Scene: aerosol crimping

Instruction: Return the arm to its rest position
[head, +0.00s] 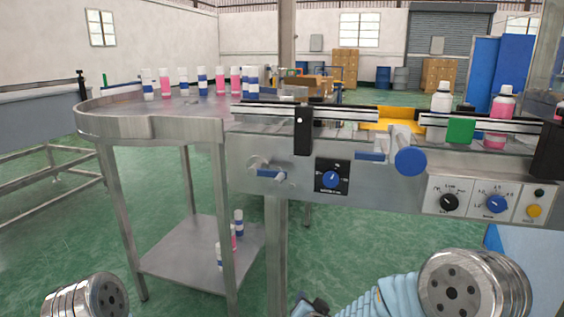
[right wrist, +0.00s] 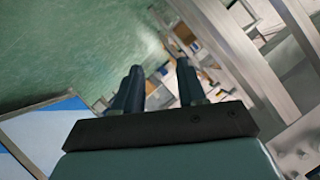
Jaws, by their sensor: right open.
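My right gripper (right wrist: 158,82) shows in the right wrist view with its two dark fingers apart and nothing between them. Green floor and blurred metal framework lie beyond the fingers. In the head view, my right arm, with a metal joint and light blue sleeve, comes in at the lower right, below the front of the conveyor (head: 390,165). Its fingertips cannot be made out there. A metal joint of my left arm shows at the lower left, and my left gripper is out of the picture.
A round steel table (head: 150,125) holds several small pink, white and blue bottles. Larger capped bottles, one white (head: 441,98) and one pink (head: 502,104), stand on the conveyor. A control panel (head: 484,196) is on its front. The lower shelf (head: 185,255) holds small bottles. Green floor is open at left.

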